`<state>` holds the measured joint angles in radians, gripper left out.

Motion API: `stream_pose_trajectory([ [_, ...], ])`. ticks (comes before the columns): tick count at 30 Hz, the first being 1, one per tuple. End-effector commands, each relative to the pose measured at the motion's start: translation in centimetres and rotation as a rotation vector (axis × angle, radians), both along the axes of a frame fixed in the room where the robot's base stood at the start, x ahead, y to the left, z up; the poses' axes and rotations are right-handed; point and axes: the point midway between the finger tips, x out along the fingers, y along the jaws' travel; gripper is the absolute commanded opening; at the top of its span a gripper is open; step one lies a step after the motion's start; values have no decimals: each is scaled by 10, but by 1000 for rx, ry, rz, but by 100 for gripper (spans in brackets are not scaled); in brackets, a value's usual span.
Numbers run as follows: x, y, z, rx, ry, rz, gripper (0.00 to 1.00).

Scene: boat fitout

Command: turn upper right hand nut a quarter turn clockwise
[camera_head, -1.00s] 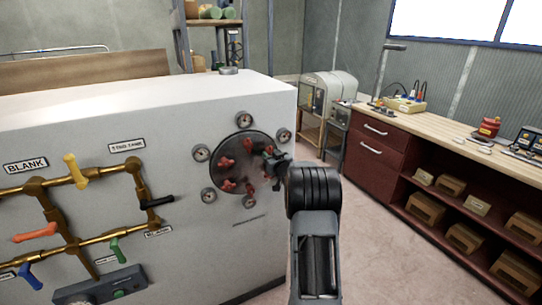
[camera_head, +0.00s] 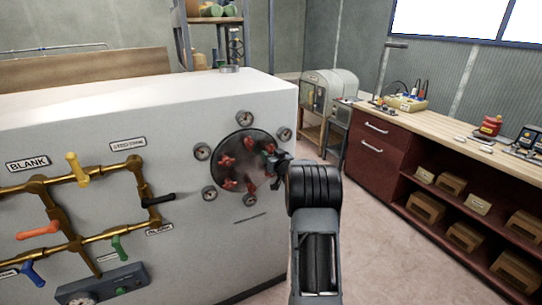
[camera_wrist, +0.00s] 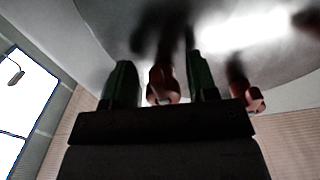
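A round grey plate (camera_head: 238,150) with several red nuts around it is set in the side of the white cabinet. A red nut (camera_head: 269,149) at the plate's upper right is partly covered by my gripper (camera_head: 270,160). In the wrist view, my gripper (camera_wrist: 163,84) has its two green fingers pointing at the plate. A red nut (camera_wrist: 163,88) shows between the fingers, with a narrow gap visible on each side. I cannot tell whether either finger touches it. A second red nut (camera_wrist: 247,92) is just outside the right finger.
Several gauges (camera_head: 245,118) ring the plate close to my gripper. Brass pipes with coloured handles (camera_head: 78,168) run along the cabinet's left part. A workbench (camera_head: 448,120) with red drawers stands at the right. The floor (camera_head: 375,225) between is clear.

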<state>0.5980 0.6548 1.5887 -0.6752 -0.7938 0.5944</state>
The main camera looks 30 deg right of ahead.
Motion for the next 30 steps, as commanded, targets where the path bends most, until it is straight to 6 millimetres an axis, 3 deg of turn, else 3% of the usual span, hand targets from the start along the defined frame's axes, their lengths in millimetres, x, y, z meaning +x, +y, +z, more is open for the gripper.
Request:
stream_pose_trajectory([
  [9, -1, 0, 1, -1, -1, 0, 60],
  [14, -14, 1, 0, -2, -1, -1, 60],
  [30, -114, 15, 0, -2, -2, -1, 60],
])
